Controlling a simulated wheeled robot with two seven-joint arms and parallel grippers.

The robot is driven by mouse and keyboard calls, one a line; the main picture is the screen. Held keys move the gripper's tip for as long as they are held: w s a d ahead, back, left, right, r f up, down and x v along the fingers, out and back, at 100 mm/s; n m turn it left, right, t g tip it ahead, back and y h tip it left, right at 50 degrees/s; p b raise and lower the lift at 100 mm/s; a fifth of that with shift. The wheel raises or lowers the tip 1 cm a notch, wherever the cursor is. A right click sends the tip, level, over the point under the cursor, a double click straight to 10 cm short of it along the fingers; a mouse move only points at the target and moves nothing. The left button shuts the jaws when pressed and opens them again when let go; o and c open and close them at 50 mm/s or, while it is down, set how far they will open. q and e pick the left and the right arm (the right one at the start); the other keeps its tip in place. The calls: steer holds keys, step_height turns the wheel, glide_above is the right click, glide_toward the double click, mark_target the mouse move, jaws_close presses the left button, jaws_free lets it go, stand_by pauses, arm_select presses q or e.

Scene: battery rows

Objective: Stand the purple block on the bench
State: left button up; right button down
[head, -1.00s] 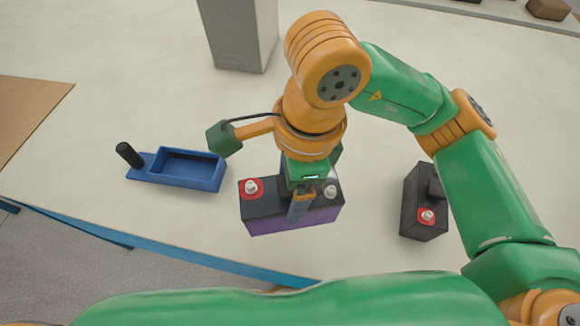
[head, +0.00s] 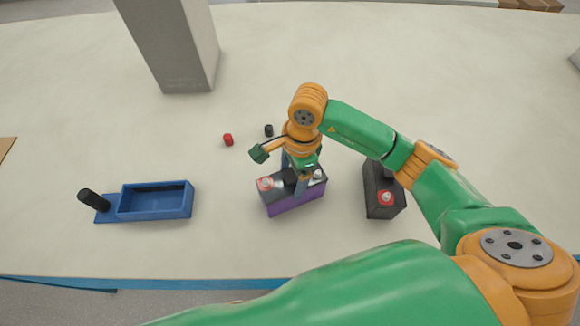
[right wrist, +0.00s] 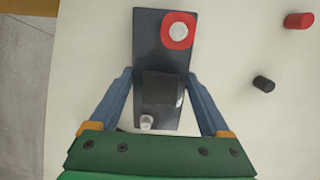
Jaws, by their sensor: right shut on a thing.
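The purple block (head: 297,204) is a battery-like block with a purple side and a black top, in the head view near the bench's front edge. It has one red-ringed terminal, one plain pale terminal and a dark raised piece between them. My right gripper (head: 295,177) comes down from above and is shut on its middle, one finger on each long side. In the right wrist view the block (right wrist: 151,50) lies between both blue fingers. Its underside is hidden, so I cannot tell whether it touches the bench (head: 235,240). My left gripper is not in view.
A second black block (head: 378,205) with a red-ringed terminal stands to the right. A blue tray (head: 155,211) with a black upright handle is left. A red cap (head: 228,140) and a black cap (head: 268,130) lie behind. A grey pillar (head: 175,45) stands farther back.

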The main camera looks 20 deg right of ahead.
steer(key=shift+a, duration=0.1)
jaws_free()
steer(key=shift+f, duration=0.1)
steer(key=shift+s+r, duration=0.1)
steer(key=shift+r, duration=0.45)
step_height(320, 180, up, 11)
steer(key=d+b, duration=0.1)
steer(key=shift+d, duration=0.25)
